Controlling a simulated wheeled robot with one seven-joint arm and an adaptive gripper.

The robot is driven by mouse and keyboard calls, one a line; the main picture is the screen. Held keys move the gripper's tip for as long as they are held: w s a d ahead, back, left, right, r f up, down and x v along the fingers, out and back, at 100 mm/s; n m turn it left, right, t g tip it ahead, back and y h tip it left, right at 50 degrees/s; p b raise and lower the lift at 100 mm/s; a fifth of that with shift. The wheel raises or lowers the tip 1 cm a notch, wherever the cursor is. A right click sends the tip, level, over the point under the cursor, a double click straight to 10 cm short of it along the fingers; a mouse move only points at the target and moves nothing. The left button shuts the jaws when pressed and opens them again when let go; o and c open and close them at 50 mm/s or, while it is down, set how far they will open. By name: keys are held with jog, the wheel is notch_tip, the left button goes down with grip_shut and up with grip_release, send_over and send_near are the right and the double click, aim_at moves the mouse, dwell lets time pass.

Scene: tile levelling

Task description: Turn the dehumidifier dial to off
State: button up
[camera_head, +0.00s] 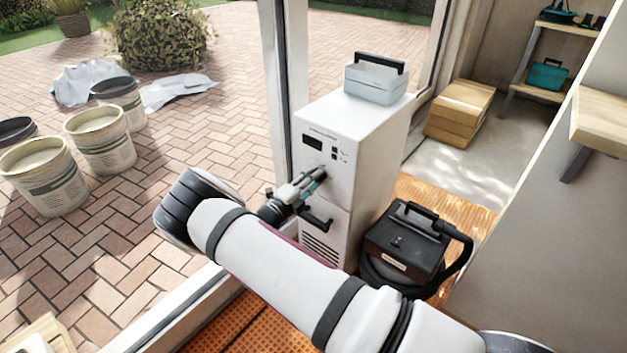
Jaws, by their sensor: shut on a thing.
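The dehumidifier (375,160) is a tall white cabinet standing upright by the glass door frame. Its front has a small dark display, little buttons, a dark handle (316,221) and a vent grille low down. My gripper (318,177) reaches in from the left and touches the upper front, below the display. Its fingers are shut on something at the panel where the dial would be. The dial itself is hidden by the fingers, so its pointer setting cannot be seen.
A grey toolbox (376,82) sits on top of the dehumidifier. A black vacuum with a hose (405,240) stands close to its right on the orange mat. Cardboard boxes (461,108) lie behind. Several buckets (100,140) stand outside on brick paving, left of the door frame.

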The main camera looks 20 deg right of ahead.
jog(key=shift+n, duration=0.7)
jog(key=o, duration=1.1)
jog(key=shift+o, duration=0.2)
jog(key=v, duration=1.2)
